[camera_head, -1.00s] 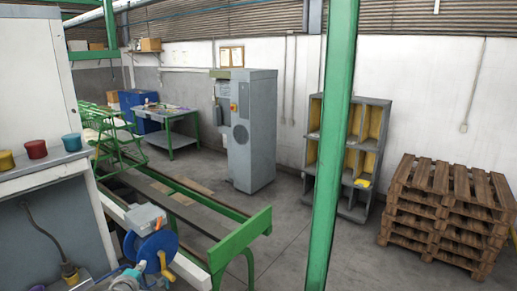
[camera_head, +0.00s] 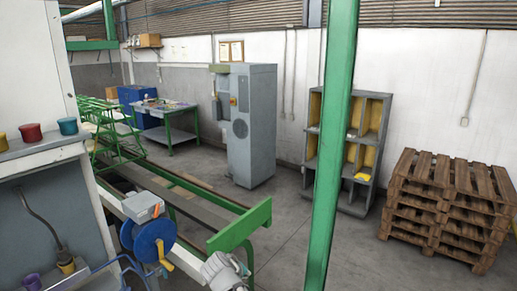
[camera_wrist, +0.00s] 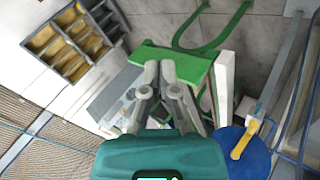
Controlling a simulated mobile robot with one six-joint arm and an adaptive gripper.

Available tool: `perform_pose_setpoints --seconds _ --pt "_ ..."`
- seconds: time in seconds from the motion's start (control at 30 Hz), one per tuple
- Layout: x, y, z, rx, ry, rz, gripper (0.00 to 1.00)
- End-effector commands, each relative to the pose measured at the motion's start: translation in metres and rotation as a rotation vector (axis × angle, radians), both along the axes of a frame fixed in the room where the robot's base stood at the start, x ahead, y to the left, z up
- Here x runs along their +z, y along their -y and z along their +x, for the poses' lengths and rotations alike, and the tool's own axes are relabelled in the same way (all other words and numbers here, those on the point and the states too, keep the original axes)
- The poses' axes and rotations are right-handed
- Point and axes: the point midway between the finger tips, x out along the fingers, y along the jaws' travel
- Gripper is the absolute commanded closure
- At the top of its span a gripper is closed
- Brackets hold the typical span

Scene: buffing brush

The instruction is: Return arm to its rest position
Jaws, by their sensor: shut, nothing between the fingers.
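My gripper (camera_wrist: 160,68) shows in the wrist view with its two grey fingers together and nothing between them. Its teal body fills the bottom middle of that view. The fingers point toward the green beam end of the long frame, which lies behind them in the picture; I cannot tell the gap. In the head view, a grey part of my arm shows at the bottom edge, right of the blue reel. The fingers cannot be made out there. No held object shows.
A green post (camera_head: 335,150) rises in front. Left is a bench with coloured cups (camera_head: 31,133). Grey cabinet (camera_head: 250,125), shelf (camera_head: 375,125) and pallets (camera_head: 450,205) stand beyond open floor.

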Motion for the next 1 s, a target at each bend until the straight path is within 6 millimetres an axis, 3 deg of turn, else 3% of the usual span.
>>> perform_pose_setpoints --seconds 0.1,0.5,0.8,1.0 --pt "-0.019 0.036 -0.007 -0.084 -0.062 0.051 1.00" --pt "-0.067 0.128 -0.041 -0.327 -0.261 0.246 1.00" --pt "-0.093 0.180 -0.075 -0.485 -0.395 0.413 1.00" --pt "-0.103 0.201 -0.094 -0.556 -0.462 0.511 1.00"
